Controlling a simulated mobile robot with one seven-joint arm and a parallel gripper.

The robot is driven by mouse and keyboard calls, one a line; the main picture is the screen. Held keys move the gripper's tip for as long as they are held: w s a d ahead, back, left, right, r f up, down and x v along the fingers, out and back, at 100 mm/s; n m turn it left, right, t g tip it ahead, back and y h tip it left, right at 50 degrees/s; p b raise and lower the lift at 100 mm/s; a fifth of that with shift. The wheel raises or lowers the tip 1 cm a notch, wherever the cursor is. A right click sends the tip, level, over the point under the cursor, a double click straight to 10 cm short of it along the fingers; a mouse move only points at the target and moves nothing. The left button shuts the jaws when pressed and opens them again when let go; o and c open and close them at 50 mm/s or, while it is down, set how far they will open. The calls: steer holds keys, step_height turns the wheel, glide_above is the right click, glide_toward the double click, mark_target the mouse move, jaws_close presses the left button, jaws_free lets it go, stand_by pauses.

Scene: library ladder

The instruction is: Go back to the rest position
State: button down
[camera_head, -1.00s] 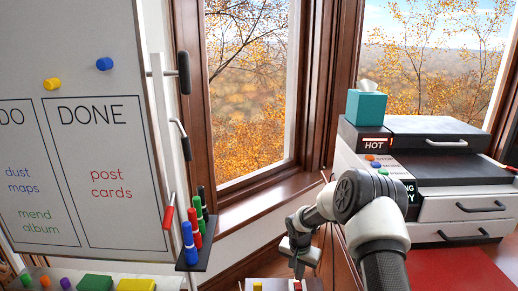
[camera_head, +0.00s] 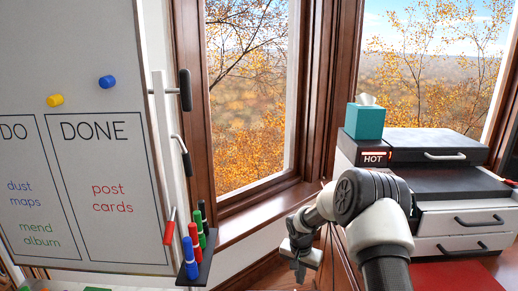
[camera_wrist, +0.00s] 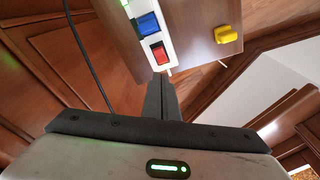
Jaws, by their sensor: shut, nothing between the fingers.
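My gripper (camera_head: 301,256) hangs at the end of my folded arm, low in the middle of the head view, in front of the window corner. In the wrist view its two dark fingers (camera_wrist: 161,98) are pressed together with nothing between them.
A whiteboard (camera_head: 120,240) with a marker tray (camera_head: 196,270) stands at the left. A machine marked HOT (camera_head: 430,190) stands at the right, with a teal tissue box (camera_head: 364,121) on top. A dark cable (camera_wrist: 85,55) runs left of the panel in the wrist view.

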steer(key=s+d+r+n+t, duration=0.1)
steer(key=s+r, duration=0.3)
steer(key=r, duration=0.6)
steer(key=s+r+n, duration=0.1)
steer(key=s+r, duration=0.3)
steer(key=r, duration=0.5)
steer(key=s+d+r+n+t, duration=0.1)
steer(key=s+r, duration=0.3)
steer(key=r, duration=0.6)
steer(key=s+a+r+n+t+y, duration=0.1)
steer(key=s+r, duration=0.3)
steer(key=s, duration=0.8)
steer(key=s+a+r+n+t, duration=0.15)
steer(key=s+r, duration=0.25)
steer(key=s, duration=0.7)
step_height(320, 180, up, 23)
steer(key=p, duration=2.2)
steer(key=shift+s+d+f+p, duration=0.2)
steer(key=shift+s+d+p, duration=0.05)
steer(key=shift+s+p, duration=0.15)
